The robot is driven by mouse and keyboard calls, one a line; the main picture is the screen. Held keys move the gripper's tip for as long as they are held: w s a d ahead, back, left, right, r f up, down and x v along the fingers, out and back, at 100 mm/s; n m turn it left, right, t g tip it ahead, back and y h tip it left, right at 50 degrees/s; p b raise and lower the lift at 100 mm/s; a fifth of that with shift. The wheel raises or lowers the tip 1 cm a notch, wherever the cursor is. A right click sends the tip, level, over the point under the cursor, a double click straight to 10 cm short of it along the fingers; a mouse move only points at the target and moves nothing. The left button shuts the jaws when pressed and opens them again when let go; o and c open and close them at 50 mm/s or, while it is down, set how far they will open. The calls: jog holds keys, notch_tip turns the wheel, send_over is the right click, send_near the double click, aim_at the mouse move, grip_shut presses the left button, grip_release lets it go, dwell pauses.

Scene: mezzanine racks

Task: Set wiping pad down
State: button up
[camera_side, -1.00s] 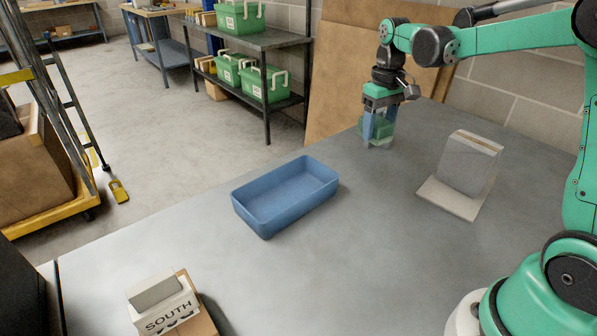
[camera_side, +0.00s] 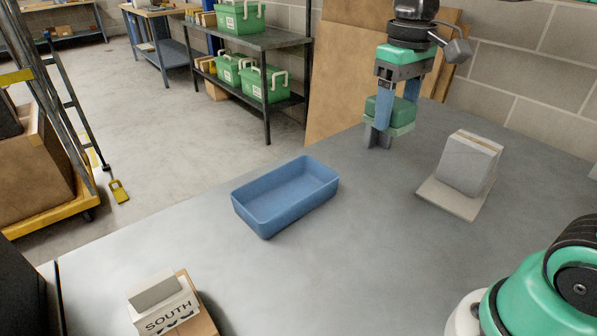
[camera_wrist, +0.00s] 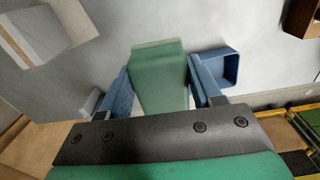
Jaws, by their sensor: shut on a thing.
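The wiping pad (camera_side: 403,111) is a green block with a paler underside. My gripper (camera_side: 396,114) is shut on it, with a blue finger on either side, and holds it above the grey table near its back edge. In the wrist view the pad (camera_wrist: 158,78) sits between the two blue fingers (camera_wrist: 160,88). A small grey upright piece (camera_side: 379,139) shows just below the pad in the side view; whether they touch cannot be told.
An empty blue tray (camera_side: 264,218) stands mid-table, also in the wrist view (camera_wrist: 232,68). A grey-white block (camera_side: 468,164) stands on a flat plate (camera_side: 448,199) at the right. A box marked SOUTH (camera_side: 168,312) is at the front left. The table between is clear.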

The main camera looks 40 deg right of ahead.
aim_at(376, 249)
jog(key=s+f, duration=0.1)
jog(key=f, duration=0.6)
jog(key=s+a+f, duration=0.1)
jog(key=f, duration=0.6)
jog(key=s+a+f, duration=0.1)
jog(key=f, duration=0.6)
jog(key=shift+s+a, duration=0.15)
jog(key=shift+s, duration=0.1)
jog(key=o, duration=1.3)
jog(key=shift+c, duration=0.2)
